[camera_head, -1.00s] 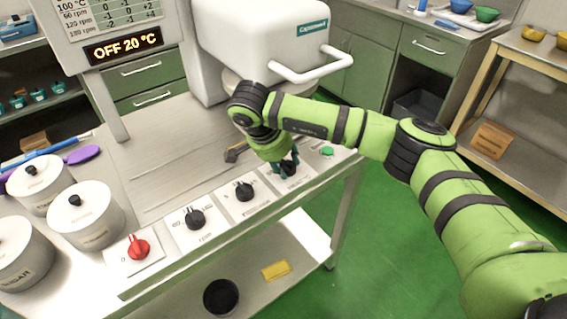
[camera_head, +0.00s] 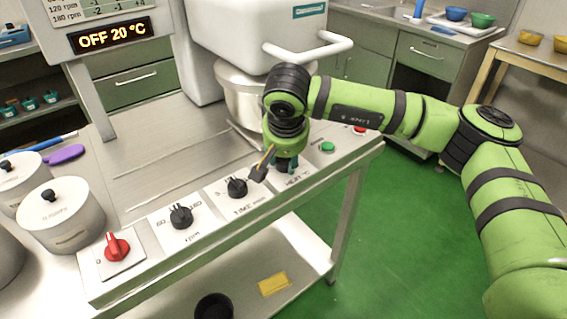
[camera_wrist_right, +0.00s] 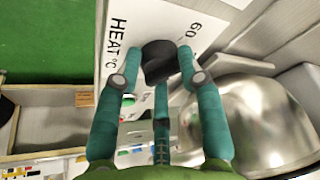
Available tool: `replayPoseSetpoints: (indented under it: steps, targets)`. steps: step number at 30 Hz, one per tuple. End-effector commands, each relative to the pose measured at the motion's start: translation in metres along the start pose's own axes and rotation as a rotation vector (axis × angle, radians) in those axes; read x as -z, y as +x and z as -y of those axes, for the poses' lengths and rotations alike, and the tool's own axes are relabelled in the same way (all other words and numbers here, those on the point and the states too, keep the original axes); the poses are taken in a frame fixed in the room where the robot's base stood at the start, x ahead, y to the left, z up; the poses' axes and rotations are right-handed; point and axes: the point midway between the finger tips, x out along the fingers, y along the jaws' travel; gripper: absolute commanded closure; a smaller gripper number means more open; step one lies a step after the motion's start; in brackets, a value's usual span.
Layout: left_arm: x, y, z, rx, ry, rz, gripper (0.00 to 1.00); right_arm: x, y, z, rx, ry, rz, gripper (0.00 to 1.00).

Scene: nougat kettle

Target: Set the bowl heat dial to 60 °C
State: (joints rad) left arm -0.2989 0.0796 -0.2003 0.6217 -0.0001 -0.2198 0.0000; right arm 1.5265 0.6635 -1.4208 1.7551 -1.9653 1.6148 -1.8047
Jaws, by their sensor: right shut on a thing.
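The heat dial (camera_wrist_right: 158,62) is a black knob on a white plate marked "HEAT °C" (camera_head: 300,181), with "60" printed near it in the right wrist view. My right gripper (camera_head: 285,163), with teal fingers, points down at this dial and is shut on it. In the right wrist view the gripper (camera_wrist_right: 160,80) has its fingers around the knob. In the head view the fingers hide the dial, and its pointer cannot be read. The display (camera_head: 113,37) reads "OFF 20 °C". My left gripper is not in view.
Along the panel are the time dial (camera_head: 237,187), the rpm dial (camera_head: 181,216), a red knob (camera_head: 117,246), a green button (camera_head: 327,147) and a red button (camera_head: 360,129). The steel bowl (camera_head: 240,96) stands close behind my gripper. White canisters (camera_head: 61,217) stand at left.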

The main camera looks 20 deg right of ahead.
Motion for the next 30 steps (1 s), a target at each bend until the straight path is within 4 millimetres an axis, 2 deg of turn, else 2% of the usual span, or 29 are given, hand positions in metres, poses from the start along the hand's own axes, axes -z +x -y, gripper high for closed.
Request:
replayPoseSetpoints:
  steps: [1,10,24,25,26,27,30]
  targets:
    - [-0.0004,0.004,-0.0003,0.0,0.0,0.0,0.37,0.0049,-0.0005,-0.0023,0.009,-0.011,-0.014,0.94]
    - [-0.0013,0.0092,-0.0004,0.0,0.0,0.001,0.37,0.006,-0.0024,-0.0026,0.044,-0.093,-0.015,0.94]
    - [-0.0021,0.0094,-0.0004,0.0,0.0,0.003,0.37,0.0064,-0.0036,-0.0018,0.051,-0.105,-0.015,0.94]
    - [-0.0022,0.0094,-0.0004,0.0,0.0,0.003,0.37,0.0064,-0.0036,-0.0018,0.051,-0.105,-0.015,0.54]
    - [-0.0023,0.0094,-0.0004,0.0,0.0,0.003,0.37,0.0065,-0.0037,-0.0018,0.051,-0.105,-0.015,0.42]
    - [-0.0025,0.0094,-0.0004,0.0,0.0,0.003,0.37,0.0062,-0.0035,-0.0017,0.051,-0.105,-0.015,0.37]
    - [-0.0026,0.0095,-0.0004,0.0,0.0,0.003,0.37,0.0046,-0.0026,-0.0015,0.05,-0.107,-0.011,0.37]
